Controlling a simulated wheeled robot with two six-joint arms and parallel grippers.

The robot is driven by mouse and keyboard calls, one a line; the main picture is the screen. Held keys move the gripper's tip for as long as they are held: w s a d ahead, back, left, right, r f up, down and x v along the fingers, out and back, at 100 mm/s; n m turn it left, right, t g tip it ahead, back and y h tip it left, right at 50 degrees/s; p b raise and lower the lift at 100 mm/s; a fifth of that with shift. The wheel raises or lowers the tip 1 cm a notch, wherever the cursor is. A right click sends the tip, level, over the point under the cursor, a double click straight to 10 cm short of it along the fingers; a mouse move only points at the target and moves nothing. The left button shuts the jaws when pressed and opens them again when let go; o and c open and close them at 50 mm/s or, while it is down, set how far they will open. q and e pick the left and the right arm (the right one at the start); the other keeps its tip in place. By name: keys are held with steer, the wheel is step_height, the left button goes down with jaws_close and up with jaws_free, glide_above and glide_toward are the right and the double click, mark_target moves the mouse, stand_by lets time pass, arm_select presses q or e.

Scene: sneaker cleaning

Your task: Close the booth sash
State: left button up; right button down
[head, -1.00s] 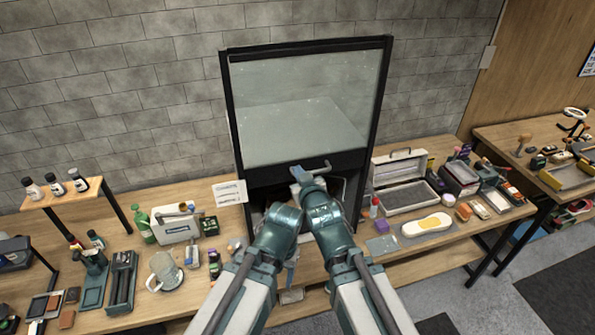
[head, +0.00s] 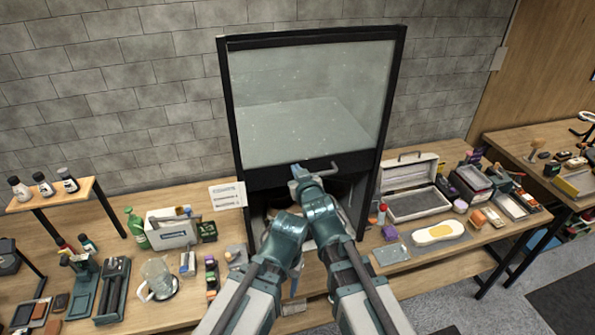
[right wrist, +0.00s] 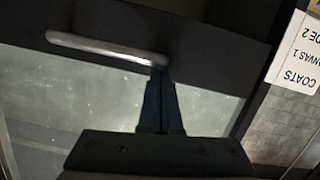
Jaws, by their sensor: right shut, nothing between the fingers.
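The booth sash (head: 305,105) is a cloudy glass pane in a black frame. It is up, with a dark opening (head: 262,208) below its bottom rail. A metal bar handle (head: 344,168) is on that rail; it also shows in the right wrist view (right wrist: 105,48). My right gripper (head: 297,170) is shut and empty in front of the rail, at the handle's left end. In the right wrist view its fingertips (right wrist: 160,75) overlap one end of the bar; I cannot tell whether they touch it. My left arm is bent low before the opening; its fingers cannot be made out.
A white label card (head: 227,195) stands left of the booth. Bottles and tools crowd the bench (head: 190,290) on the left.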

steer(key=shift+f, duration=0.1)
step_height(320, 180, down, 39)
steer(key=b, duration=3.9)
steer(key=shift+r, duration=0.2)
steer(key=shift+s, duration=0.1)
steer(key=shift+r, duration=0.1)
